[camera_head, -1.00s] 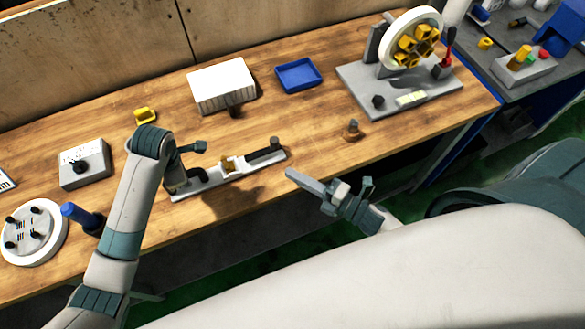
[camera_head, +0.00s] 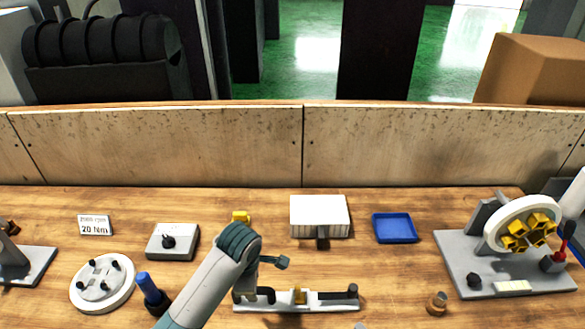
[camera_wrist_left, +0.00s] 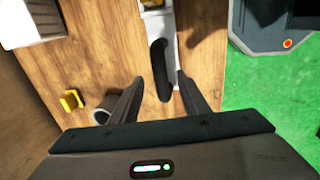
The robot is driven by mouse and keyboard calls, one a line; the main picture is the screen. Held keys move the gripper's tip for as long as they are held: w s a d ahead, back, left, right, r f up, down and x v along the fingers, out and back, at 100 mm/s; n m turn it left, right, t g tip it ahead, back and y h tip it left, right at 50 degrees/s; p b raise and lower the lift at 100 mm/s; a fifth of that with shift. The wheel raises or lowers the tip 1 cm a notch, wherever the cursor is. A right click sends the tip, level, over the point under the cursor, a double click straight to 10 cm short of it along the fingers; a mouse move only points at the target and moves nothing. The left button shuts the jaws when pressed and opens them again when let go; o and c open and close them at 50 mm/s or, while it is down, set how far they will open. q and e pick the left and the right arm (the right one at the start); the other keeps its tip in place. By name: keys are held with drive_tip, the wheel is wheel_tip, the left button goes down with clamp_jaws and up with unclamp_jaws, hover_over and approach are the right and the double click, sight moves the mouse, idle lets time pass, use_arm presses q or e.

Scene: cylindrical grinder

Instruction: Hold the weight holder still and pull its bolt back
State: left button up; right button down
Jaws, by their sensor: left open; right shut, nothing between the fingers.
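The long pale fixture I take to be the weight holder (camera_head: 325,302) lies on the bench in the head view. It carries a curved black handle at its left, a brass-coloured block (camera_head: 299,296) in the middle and a dark cylindrical knob (camera_head: 352,291) at its right; I cannot tell which part is the bolt. My left gripper (camera_wrist_left: 161,76) is open, its fingers either side of the black handle (camera_wrist_left: 161,66) in the left wrist view; contact is unclear. In the head view my left arm partly hides that end. Only the tip of my right gripper (camera_head: 360,326) shows, shut and empty, in front of the fixture.
Behind stand a white ribbed box (camera_head: 318,215) and a blue tray (camera_head: 395,228). A wheel stand (camera_head: 462,262) is at right, with a small brown knobbed piece (camera_head: 437,303) nearby. A grey switch box (camera_head: 172,242), round white plate (camera_head: 103,284) and blue-handled tool (camera_head: 149,288) are left.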

use_arm(q)
wheel_tip(320, 180, up, 7)
drive_tip(key=s, duration=0.1)
drive_tip(key=shift+s+f, duration=0.15)
drive_tip(key=shift+f, duration=0.05)
drive_tip(key=shift+s+f, duration=0.1)
idle(0.5)
